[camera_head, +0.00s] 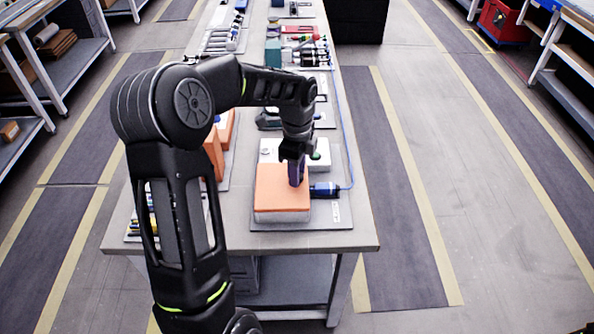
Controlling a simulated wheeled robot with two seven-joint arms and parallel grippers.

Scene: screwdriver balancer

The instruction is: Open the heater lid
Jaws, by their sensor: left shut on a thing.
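The heater (282,215) is a low box with a pale lower part on a grey mat near the front of the workbench. Its flat orange lid (278,190) lies level on it and looks closed. My left gripper (297,178) points straight down at the lid's right back part, its dark purple-tinted fingers shut on the lid. The exact place of contact is small and partly hidden by the fingers. My right gripper is not in view.
A dark blue cylindrical tool (325,190) lies just right of the lid, with a blue cable (348,150) behind it. Orange blocks (224,130) stand at the left, partly behind my arm. A pale box (269,150) is behind the heater. The bench's front right corner (362,238) is bare.

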